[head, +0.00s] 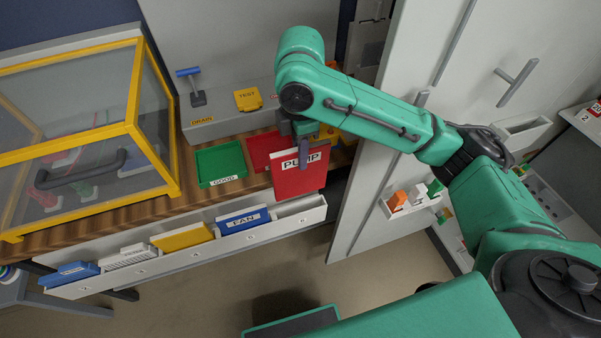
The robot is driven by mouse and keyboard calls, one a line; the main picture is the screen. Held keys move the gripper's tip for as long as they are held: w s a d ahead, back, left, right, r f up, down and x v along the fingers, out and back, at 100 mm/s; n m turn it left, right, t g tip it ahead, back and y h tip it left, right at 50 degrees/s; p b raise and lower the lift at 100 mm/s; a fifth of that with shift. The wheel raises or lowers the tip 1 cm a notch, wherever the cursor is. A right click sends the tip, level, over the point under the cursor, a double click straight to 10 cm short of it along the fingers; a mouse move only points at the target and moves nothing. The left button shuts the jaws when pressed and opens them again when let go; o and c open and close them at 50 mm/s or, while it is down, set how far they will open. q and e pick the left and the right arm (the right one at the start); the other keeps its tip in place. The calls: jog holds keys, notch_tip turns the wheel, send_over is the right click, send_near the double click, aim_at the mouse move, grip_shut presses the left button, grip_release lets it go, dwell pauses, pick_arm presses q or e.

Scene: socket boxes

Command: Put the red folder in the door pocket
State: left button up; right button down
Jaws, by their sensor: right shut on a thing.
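The red folder (297,181), labelled PUMP, hangs upright above the right end of the bench-front rack. My right gripper (304,152) is shut on its upper edge, with a finger showing across its front face. The folder's lower edge is close to the rack's empty right slot (301,207); I cannot tell whether it touches it. A white pocket (524,132) sits on the pale door (440,45) at the right, partly beside my arm. My left gripper is not in view.
The rack holds blue, yellow, white and blue FAN (243,220) folders. A green GOOD tray (221,164) and a red tray (262,152) lie on the bench. A yellow-framed case (136,90) stands left.

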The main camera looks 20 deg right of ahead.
notch_tip(320, 180, up, 2)
jog(key=shift+r, duration=0.2)
